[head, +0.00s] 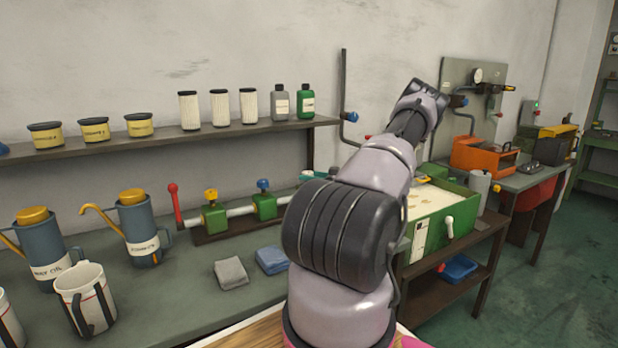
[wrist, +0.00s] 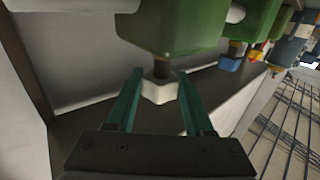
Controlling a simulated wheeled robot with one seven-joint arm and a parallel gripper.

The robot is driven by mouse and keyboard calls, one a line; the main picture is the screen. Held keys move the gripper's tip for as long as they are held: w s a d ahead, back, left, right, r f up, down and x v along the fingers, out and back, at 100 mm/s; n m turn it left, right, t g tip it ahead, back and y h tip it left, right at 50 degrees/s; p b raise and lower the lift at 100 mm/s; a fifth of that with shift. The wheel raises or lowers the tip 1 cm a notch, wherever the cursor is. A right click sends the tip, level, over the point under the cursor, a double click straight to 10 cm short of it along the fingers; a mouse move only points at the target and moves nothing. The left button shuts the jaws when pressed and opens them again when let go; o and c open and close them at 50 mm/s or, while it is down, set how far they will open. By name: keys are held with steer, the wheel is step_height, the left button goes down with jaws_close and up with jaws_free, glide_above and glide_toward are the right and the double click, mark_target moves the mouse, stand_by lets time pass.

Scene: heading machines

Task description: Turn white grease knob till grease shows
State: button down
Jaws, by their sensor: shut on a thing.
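The white grease knob (wrist: 159,92) sits on a short dark stem of a green block (wrist: 165,25) in the wrist view. My gripper (wrist: 158,74) has its two teal fingers on either side of the knob and is shut on it. In the head view, my arm hides the knob and most of my gripper. Two green blocks on the same pale pipe show left of my arm, one with a yellow knob (head: 211,194) and one with a blue knob (head: 263,185). I make out no grease in either view.
A red lever (head: 175,203) stands at the pipe's left end. Grey and blue cloths (head: 231,272) lie on the bench in front. Oil cans (head: 140,230) stand at the left. A shelf (head: 180,143) with filters and bottles runs behind. A green box (head: 445,215) is right of my arm.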

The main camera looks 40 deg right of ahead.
steer(key=shift+c, duration=1.4)
jaws_free()
steer(key=v, duration=1.1)
steer(key=shift+w, duration=0.1)
steer(key=shift+d, duration=0.1)
